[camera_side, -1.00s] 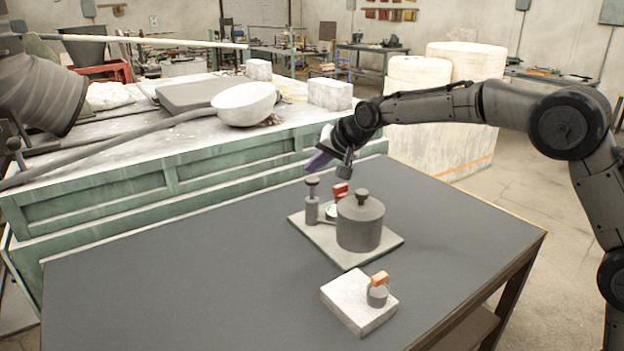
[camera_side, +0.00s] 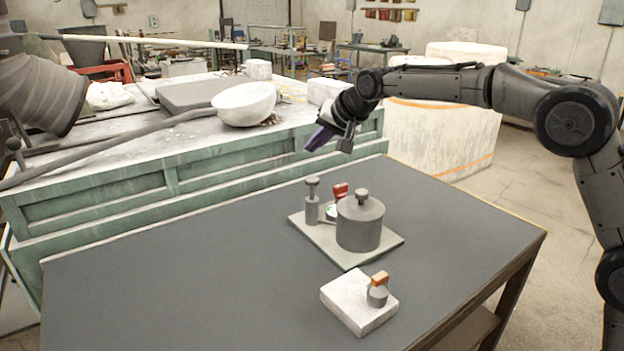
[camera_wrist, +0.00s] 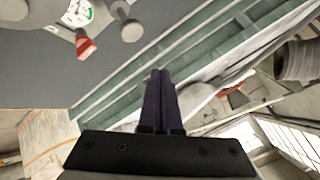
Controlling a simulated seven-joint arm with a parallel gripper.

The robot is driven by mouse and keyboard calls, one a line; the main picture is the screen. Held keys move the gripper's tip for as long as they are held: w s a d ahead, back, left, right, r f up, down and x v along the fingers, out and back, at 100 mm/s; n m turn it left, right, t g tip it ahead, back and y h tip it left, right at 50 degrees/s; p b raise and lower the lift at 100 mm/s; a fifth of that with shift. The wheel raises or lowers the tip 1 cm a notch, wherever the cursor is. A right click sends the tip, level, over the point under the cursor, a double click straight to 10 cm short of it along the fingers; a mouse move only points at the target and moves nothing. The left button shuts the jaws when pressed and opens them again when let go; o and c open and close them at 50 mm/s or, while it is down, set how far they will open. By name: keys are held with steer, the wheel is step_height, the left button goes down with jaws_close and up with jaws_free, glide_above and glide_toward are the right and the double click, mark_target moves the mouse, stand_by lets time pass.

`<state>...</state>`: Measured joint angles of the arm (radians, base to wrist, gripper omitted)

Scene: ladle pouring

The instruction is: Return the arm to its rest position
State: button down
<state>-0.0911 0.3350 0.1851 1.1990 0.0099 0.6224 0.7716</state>
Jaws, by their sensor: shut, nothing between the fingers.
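My gripper (camera_side: 318,139) is in the air above the far edge of the dark table, behind and above the grey pot. Its purple fingers are together and empty, pointing down and left. In the wrist view the shut fingers (camera_wrist: 160,92) show at the centre, with nothing between them. My gripper touches none of the objects on the table.
A lidded grey pot (camera_side: 360,224), a grey post (camera_side: 312,205) and a red-handled item (camera_side: 341,191) stand on a pale plate (camera_side: 345,257). A white block (camera_side: 346,310) carries a small cup with an orange handle (camera_side: 379,279). A green-sided bench (camera_side: 110,205) stands behind.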

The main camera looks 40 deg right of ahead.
stand_by(0.4)
steer(key=s+d+r+t, duration=0.2)
steer(key=s+r, duration=0.6)
steer(key=r, duration=0.2)
steer(key=s+d+r+n, duration=0.1)
steer(key=s+d, duration=0.1)
steer(key=s, duration=1.1)
steer(key=s+d+f+n+g, duration=0.1)
steer(key=s+f+n+g, duration=0.1)
steer(key=s+f, duration=0.7)
steer(key=s+f+n+g+h, duration=0.1)
steer(key=s+f+n+g, duration=0.2)
steer(key=s+f, duration=0.7)
steer(key=s+n, duration=0.1)
steer(key=s, duration=0.5)
steer(key=shift+d+n+g, duration=0.3)
steer(key=shift+d+n, duration=0.1)
